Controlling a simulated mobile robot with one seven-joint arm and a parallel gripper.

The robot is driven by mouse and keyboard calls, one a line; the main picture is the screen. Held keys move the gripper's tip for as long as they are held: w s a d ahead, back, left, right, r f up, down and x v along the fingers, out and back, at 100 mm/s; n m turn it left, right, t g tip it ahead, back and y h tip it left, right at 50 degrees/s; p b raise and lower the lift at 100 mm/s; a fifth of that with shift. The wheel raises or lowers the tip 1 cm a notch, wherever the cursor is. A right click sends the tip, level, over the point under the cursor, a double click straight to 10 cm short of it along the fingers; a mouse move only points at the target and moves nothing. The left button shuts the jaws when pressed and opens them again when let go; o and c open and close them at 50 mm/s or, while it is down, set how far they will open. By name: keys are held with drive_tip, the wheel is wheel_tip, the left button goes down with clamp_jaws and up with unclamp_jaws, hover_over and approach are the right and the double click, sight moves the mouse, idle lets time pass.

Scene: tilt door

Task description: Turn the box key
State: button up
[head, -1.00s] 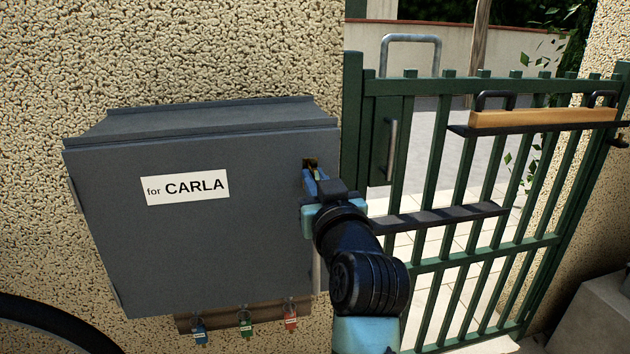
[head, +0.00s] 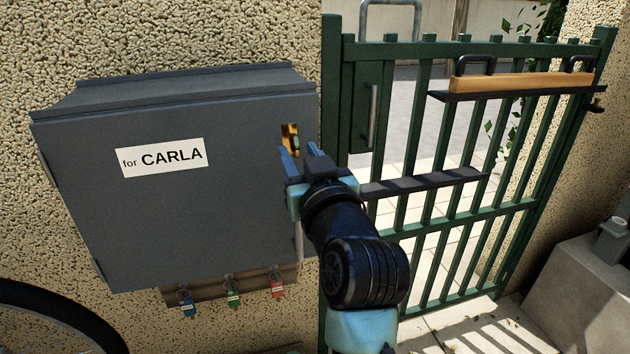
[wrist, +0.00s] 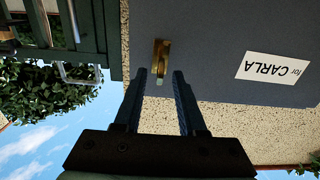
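The grey box (head: 190,200) labelled "for CARLA" hangs on the rough wall, its front door shut. A brass key and lock piece (head: 290,137) sits near the upper right corner of the door. The wrist view, seen upside down, shows this brass piece (wrist: 161,55) just beyond the fingertips. I cannot tell the key apart from its lock plate.
Several coloured tagged keys (head: 233,298) hang on a rack under the box. A green barred gate (head: 420,150) with a dark ledge and a wooden bar (head: 520,82) stands to the right. A dark wheel (head: 60,310) is at the lower left.

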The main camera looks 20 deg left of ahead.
drive_tip(key=v, duration=0.9)
drive_tip(key=shift+b, duration=0.35)
drive_tip(key=shift+s+d, duration=0.1)
drive_tip(key=s+d+r+m+t+h+p, duration=0.1)
drive_tip(key=s+d+r+m+t+h, duration=0.2)
drive_tip(key=r, duration=0.6)
drive_tip(key=s+d+r+m+t+h+p, duration=0.15)
drive_tip(key=s+d+r+t+h, duration=0.3)
drive_tip(key=r, duration=0.55)
drive_tip(key=s+d+r+m+t+h+p, duration=0.1)
drive_tip(key=s+d+r+m+t+h, duration=0.3)
drive_tip(key=r, duration=0.5)
wheel_tip(320, 180, up, 10)
drive_tip(key=n+y+p, duration=0.1)
drive_tip(key=p, duration=0.9)
drive_tip(key=shift+w+t, duration=0.25)
drive_tip(key=shift+t, duration=0.2)
drive_tip(key=shift+o, duration=0.3)
drive_tip(key=shift+n+y, duration=0.25)
